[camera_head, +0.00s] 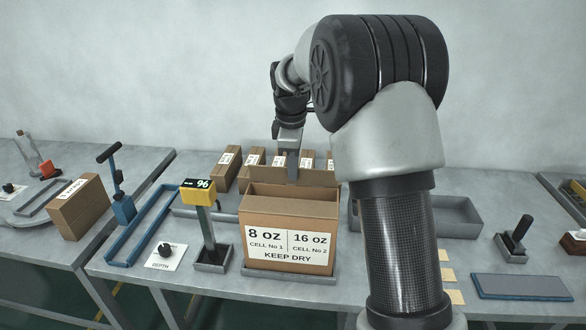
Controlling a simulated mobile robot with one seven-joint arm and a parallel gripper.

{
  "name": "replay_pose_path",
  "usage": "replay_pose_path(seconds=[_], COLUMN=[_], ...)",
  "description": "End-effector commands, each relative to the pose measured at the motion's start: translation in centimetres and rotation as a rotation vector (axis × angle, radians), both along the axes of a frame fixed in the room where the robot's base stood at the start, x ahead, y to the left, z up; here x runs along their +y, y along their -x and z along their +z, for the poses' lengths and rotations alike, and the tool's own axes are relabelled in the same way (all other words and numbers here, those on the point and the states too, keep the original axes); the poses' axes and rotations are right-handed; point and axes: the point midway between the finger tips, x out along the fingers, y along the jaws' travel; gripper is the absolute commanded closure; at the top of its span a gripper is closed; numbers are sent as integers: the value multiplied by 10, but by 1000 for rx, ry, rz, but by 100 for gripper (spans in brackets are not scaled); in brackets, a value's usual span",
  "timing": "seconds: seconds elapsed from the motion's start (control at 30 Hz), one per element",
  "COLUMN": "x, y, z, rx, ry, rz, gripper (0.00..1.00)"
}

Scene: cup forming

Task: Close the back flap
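The cardboard box (288,208) stands upright near the middle of the table, its labelled front reading "8 oz", "16 oz" and "KEEP DRY". Its top looks open. The back flap (318,178) stands up along the rear edge of the box.
Several smaller cartons (226,168) stand in a row behind the box. A yellow display (198,190) on a post reads 96, left of the box. A blue frame (142,225) and dial (165,250) lie farther left. A grey tray (448,215) is at right.

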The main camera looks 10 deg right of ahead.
Motion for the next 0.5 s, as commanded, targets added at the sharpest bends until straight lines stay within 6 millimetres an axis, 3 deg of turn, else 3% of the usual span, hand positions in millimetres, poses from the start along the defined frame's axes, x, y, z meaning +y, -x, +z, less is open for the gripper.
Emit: replay_pose_path(seconds=[0.27, 0.5], x=[2, 6], y=[6, 16], z=[-8, -18], rx=[-84, -260], ry=[27, 83], rz=[1, 3], gripper=[100, 100])
